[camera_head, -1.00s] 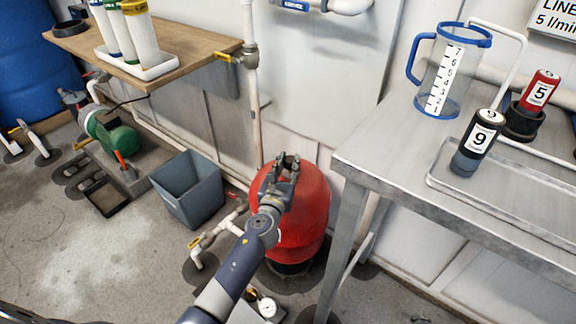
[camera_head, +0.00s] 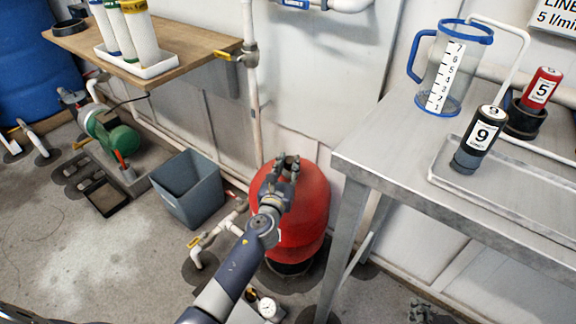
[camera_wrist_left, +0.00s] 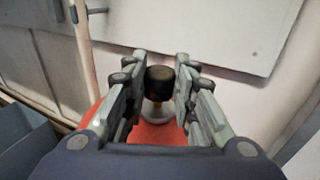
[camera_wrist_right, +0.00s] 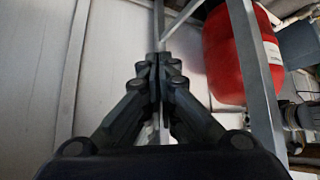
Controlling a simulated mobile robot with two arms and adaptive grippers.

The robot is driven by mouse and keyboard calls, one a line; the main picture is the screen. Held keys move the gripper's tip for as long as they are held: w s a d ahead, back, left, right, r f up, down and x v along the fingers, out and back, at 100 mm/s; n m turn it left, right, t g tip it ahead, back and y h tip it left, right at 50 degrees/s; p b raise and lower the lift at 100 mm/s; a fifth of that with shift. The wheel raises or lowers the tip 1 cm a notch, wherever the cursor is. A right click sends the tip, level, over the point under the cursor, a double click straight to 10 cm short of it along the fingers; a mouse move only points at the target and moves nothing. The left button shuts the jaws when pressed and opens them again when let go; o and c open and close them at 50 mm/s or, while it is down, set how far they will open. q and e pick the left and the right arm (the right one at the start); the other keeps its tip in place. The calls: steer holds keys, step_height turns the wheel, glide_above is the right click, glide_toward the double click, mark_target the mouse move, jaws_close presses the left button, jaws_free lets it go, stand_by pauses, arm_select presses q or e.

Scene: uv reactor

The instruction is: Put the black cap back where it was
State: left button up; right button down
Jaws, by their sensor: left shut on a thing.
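My left gripper (camera_head: 287,163) is above the red tank (camera_head: 308,212) in the head view. In the left wrist view its fingers (camera_wrist_left: 160,72) are shut on the black cap (camera_wrist_left: 159,80), a short dark cylinder with a brownish top. A pale neck (camera_wrist_left: 157,108) on the tank top shows just below the cap; I cannot tell whether they touch. In the head view the cap is mostly hidden by the fingers. My right gripper (camera_wrist_right: 156,60) has its fingertips together with nothing seen between them. It also shows at the bottom edge of the head view (camera_head: 420,310).
A steel table (camera_head: 385,150) stands right of the tank, with a blue-rimmed jug (camera_head: 455,90), a black cylinder marked 9 (camera_head: 482,130) and a red one marked 5 (camera_head: 542,88). A grey bin (camera_head: 190,190) and white piping (camera_head: 230,222) are left of the tank.

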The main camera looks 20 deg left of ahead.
arm_select(q)
steer(key=shift+f+b, duration=0.3)
steer(key=o, duration=0.7)
arm_select(e)
steer(key=shift+w+a+r+t+y, duration=0.15)
steer(key=shift+w+a+r+t, duration=0.1)
steer(key=shift+w+r+t, duration=0.3)
steer(key=shift+w+a+r+t+y, duration=0.15)
steer(key=shift+w+a+r+t, duration=0.2)
steer(key=shift+w, duration=0.35)
steer(key=shift+d, duration=0.1)
steer(key=shift+r, duration=0.1)
